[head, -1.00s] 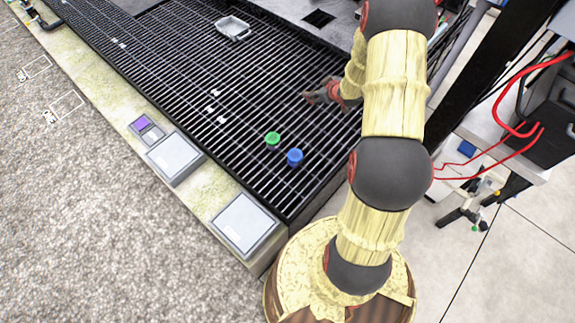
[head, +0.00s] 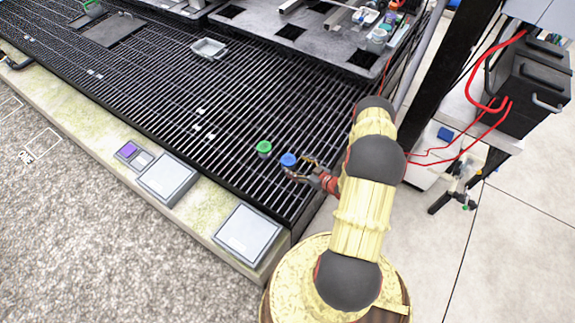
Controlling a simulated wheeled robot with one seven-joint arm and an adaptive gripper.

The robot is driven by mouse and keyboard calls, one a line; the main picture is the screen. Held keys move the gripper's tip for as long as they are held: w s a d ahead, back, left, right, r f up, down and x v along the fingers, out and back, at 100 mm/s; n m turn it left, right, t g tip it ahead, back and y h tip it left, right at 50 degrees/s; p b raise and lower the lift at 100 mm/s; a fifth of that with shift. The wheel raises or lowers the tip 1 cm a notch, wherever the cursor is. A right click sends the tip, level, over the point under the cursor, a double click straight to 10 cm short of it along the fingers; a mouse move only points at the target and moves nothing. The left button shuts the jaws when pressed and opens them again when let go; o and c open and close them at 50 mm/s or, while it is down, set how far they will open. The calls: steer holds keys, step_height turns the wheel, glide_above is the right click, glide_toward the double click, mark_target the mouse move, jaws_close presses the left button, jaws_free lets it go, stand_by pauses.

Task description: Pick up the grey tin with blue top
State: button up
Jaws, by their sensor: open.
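The grey tin with the blue top (head: 289,160) stands upright on the black grated surface (head: 180,100), near its right end. My gripper (head: 300,170) is open and low over the grate, just right of the tin. Its fingers point left and lie close beside the tin. I cannot tell whether they touch it or reach around it. The tin's grey body is mostly hidden below its top and by the fingers.
A green-topped tin (head: 264,147) stands just left of the blue one. A clear tray (head: 209,48) sits further back. Flat grey boxes (head: 246,232) line the front ledge. Small white pieces (head: 197,126) lie on the grate. A dark post rises at the right.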

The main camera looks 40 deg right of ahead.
mark_target(289, 160)
steer(key=b+x, duration=0.1)
steer(key=x, duration=0.2)
steer(key=b+x, duration=0.1)
steer(key=x, duration=0.2)
steer(key=shift+w+d+r, duration=0.1)
steer(key=shift+d, duration=0.1)
steer(key=shift+c, duration=1.2)
steer(key=c, duration=1.1)
steer(key=shift+r, duration=0.15)
